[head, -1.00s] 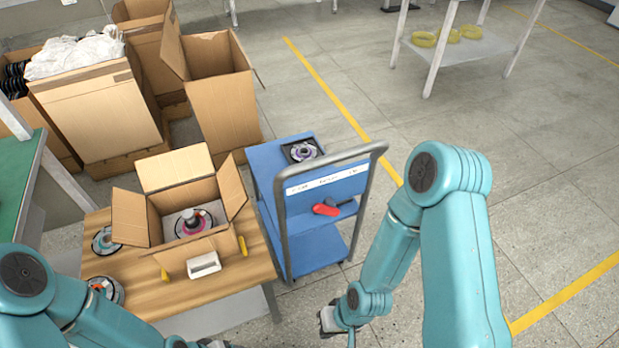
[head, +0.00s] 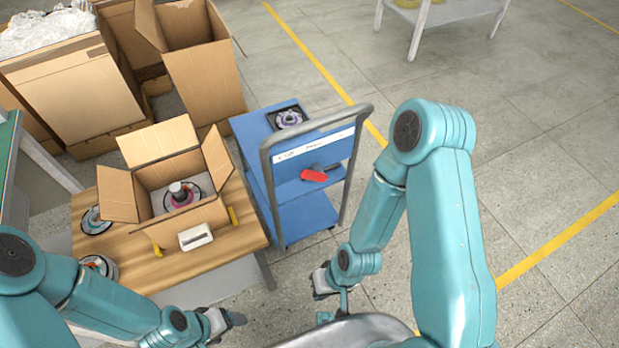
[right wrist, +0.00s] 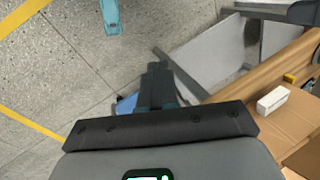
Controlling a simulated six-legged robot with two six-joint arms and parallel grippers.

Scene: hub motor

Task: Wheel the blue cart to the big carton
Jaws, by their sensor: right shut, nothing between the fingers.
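The blue cart (head: 315,215) stands on the floor right of the wooden workbench, its grey tube handle (head: 362,150) on the near right side. A dark part with a round disc (head: 289,118) lies on its top, and a red-handled tool (head: 314,175) is on the handle side. Tall open cartons stand behind; one large open one (head: 207,75) is just beyond the cart's far left. My right gripper (head: 322,283) is shut and empty, low in front of the cart, apart from the handle; its fingers show in the right wrist view (right wrist: 157,85). My left gripper (head: 232,319) is near the bench's front; its jaw opening is unclear.
The wooden bench (head: 130,262) carries an open carton (head: 122,195) with a motor part inside, a white block (head: 195,237) and disc parts. A carton with white plastic (head: 50,30) is at upper left. Floor right of the cart is clear, with yellow lines (head: 560,240).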

